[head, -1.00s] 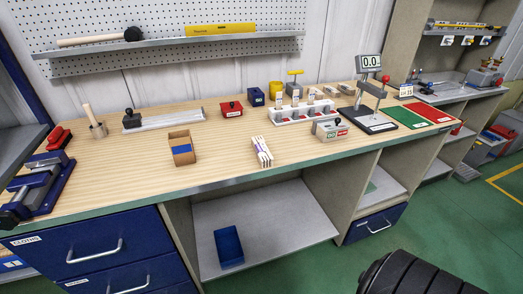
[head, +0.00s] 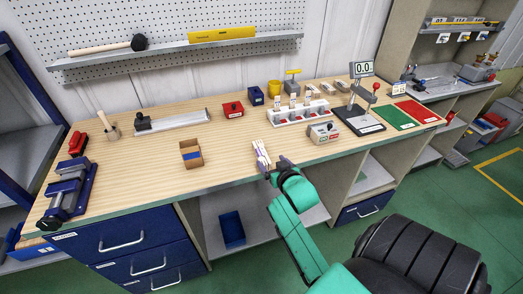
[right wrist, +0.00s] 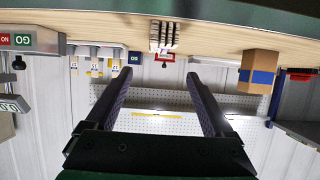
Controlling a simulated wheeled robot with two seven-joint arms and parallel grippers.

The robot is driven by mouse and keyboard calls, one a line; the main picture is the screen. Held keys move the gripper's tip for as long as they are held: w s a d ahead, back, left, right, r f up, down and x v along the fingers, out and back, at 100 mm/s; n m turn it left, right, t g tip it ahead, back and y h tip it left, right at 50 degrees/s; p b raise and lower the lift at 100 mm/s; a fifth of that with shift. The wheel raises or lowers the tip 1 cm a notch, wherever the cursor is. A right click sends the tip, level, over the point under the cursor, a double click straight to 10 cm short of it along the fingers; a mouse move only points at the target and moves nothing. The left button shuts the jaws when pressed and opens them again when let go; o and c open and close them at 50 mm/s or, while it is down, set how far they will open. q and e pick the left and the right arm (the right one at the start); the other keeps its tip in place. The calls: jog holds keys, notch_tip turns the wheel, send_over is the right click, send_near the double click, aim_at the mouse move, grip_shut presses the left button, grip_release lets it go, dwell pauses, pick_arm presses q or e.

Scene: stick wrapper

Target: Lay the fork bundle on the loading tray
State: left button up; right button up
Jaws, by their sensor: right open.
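The fork bundle (head: 261,153), a pale bundle of slim sticks, lies near the front edge of the wooden bench. It also shows in the right wrist view (right wrist: 164,36), beyond the fingertips. My right gripper (right wrist: 157,76) is open and empty, with the bundle centred ahead of the gap between its fingers. In the head view my right gripper (head: 270,170) is close to the bundle's near end and partly overlaps it. A long light-grey metal tray (head: 180,120) with a black-knobbed piece at its left lies at the back; I cannot tell if this is the loading tray. My left gripper is out of view.
A white rack (head: 290,119) and a grey box with labels (head: 323,132) stand behind and to the right. A blue vise (head: 70,187) is at the far left. Bare wood lies between box and bundle.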

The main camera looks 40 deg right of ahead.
aim_at(263, 153)
jog(key=p+x, duration=0.1)
jog(key=x, duration=0.7)
jog(key=shift+f, duration=0.1)
jog(key=x, duration=0.4)
jog(key=shift+w+d+f, duration=0.1)
jog(key=shift+d+f, duration=0.2)
jog(key=shift+f, duration=0.15)
jog(key=shift+r, duration=0.1)
jog(key=c, duration=0.7)
grip_shut()
notch_tip(263, 153, up, 20)
jog(key=b, duration=0.1)
jog(key=s+a+f+n+y+b, duration=0.1)
jog(key=s+a+f, duration=0.3)
jog(key=a+f, duration=0.25)
jog(key=s+a+f+n+y+b, duration=0.1)
jog(key=s+a+f, duration=0.2)
jog(key=a+f, duration=0.4)
jog(key=s+a+f+n+y+b, duration=0.1)
jog(key=s+a+f, duration=0.4)
jog(key=s+a, duration=0.6)
jog(key=shift+s+a+n+t+y, duration=0.25)
jog(key=shift+s+n+t+y, duration=0.35)
jog(key=shift+s, duration=0.5)
